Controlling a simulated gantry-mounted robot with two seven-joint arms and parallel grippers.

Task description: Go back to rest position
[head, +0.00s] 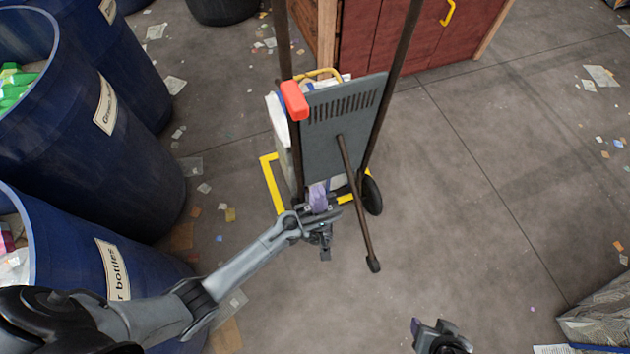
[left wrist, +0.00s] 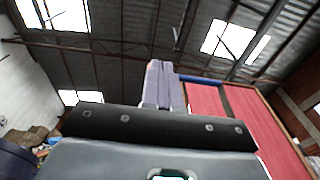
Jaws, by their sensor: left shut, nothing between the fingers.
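My left gripper (head: 318,190) is in the middle of the head view, at the end of my arm from the left. It overlaps the lower part of a grey hand trolley (head: 345,115); I cannot tell whether they touch. In the left wrist view its pale purple fingers (left wrist: 163,82) are together with nothing between them. Part of my right gripper (head: 438,336) shows at the bottom edge of the head view; its fingers cannot be made out clearly.
Blue bins (head: 85,145) with labels stand along the left. A red wooden cabinet (head: 385,40) is behind the trolley and also shows in the left wrist view (left wrist: 265,120). Yellow tape (head: 272,185) marks the floor at the trolley. The concrete floor (head: 470,200) right of it is mostly clear, with paper scraps.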

